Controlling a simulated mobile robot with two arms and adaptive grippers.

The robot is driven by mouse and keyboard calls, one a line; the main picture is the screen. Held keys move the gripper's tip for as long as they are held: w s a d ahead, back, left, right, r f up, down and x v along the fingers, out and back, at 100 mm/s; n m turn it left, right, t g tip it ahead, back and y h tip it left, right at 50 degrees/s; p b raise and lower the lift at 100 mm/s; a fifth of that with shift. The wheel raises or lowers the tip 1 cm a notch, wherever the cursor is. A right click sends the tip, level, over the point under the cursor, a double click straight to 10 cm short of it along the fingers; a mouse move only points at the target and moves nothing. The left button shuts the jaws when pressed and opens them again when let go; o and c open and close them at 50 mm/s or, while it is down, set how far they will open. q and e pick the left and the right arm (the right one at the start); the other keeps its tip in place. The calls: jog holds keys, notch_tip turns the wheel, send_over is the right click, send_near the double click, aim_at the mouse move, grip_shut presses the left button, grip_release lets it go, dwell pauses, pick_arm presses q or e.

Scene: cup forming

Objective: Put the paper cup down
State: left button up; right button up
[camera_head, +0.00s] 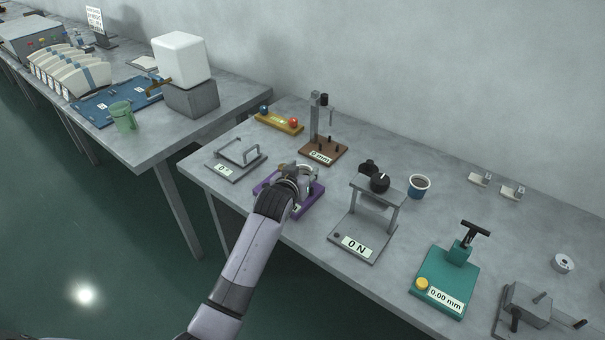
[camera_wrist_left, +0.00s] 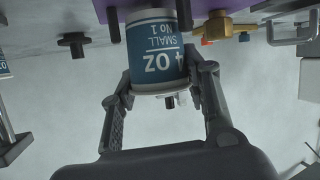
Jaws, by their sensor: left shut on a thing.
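In the head view my left gripper (camera_head: 298,178) is over the purple device (camera_head: 317,194) on the near table, and my arm mostly hides the cup. In the wrist view the cup is right by the purple plate (camera_wrist_left: 205,8); I cannot tell whether they touch. My right gripper is not in view.
A blue and white cup (camera_head: 418,187) stands right of the grey 0 N device (camera_head: 359,244). A grey scale (camera_head: 235,160), a brown gauge (camera_head: 325,151) and a teal gauge (camera_head: 446,280) stand around. A green cup (camera_head: 123,116) is on the left table.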

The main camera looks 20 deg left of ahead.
pick_arm(q)
jog(key=shift+f, duration=0.35)
jog(key=shift+f, duration=0.1)
jog(key=o, duration=0.8)
jog(key=shift+s, duration=0.1)
jog(key=v, duration=1.2)
